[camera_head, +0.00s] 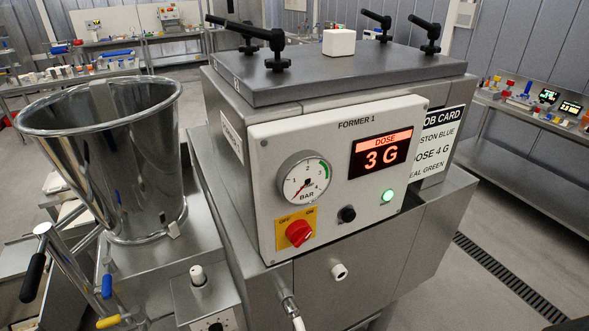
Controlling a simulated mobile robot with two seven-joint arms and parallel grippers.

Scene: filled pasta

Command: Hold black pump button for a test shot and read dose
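The black pump button (347,214) sits low on the light control panel (262,170) labelled FORMER 1, between a red switch and a lit green lamp (388,195). Nothing touches the button. The dose display (381,154) is lit red and reads DOSE 3 G. A round pressure gauge (305,179) marked BAR has its needle toward the lower left. The red rotary switch (298,233) sits on a yellow OFF/ON plate. The job card (437,142) at the right is partly hidden by the panel; its visible text includes DOSE 4 G. Neither gripper is in view.
A large steel hopper (110,150) stands left of the panel. Levers with black (33,277), blue (106,287) and yellow (108,321) grips are at the lower left. A white block (339,42) and black clamp handles lie on the machine's top. Space before the panel looks clear.

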